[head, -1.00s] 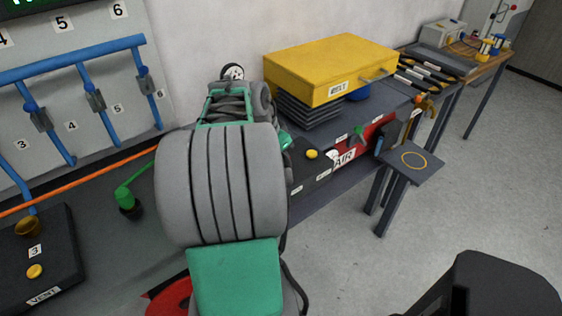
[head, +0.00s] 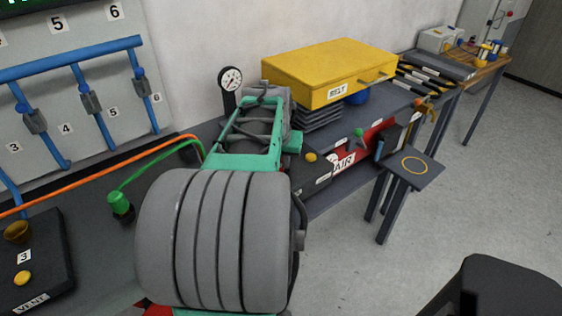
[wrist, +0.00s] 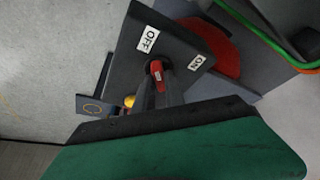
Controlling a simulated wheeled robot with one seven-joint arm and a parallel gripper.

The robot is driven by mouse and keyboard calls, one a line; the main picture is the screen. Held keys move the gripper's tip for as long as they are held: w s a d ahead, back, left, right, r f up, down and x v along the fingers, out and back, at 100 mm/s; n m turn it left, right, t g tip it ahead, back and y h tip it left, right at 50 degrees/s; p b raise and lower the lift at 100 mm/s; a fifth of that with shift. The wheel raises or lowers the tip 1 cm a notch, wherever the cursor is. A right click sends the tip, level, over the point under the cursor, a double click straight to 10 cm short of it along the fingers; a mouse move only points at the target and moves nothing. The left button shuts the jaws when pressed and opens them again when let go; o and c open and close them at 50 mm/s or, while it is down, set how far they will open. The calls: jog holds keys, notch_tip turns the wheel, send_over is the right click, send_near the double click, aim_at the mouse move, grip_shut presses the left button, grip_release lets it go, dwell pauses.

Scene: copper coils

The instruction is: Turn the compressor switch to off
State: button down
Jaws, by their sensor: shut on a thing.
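The compressor switch is a small red lever (wrist: 156,70) on a dark plate (wrist: 178,47) in the wrist view. The plate has a white OFF label (wrist: 149,39) and a white ON label (wrist: 196,62). The lever's upper end points roughly toward OFF; its exact angle is hard to judge. My gripper (wrist: 158,88) is shut on the lever, with a finger on each side of it. The red air tank (head: 374,133), labelled AIR, is partly visible there.
A yellow case (head: 310,72) stands on the bench behind my arm. A pressure gauge (head: 230,79) stands beside it. A green hose (head: 150,169) and an orange hose (head: 95,172) cross the bench at left. A small ringed stand (head: 411,172) is at right, with open floor beyond.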

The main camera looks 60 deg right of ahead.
jog(key=shift+w+r, duration=0.1)
jog(key=c, duration=1.4)
grip_release()
jog(key=v, duration=0.7)
jog(key=shift+a+r, duration=0.2)
jog(key=shift+r, duration=0.05)
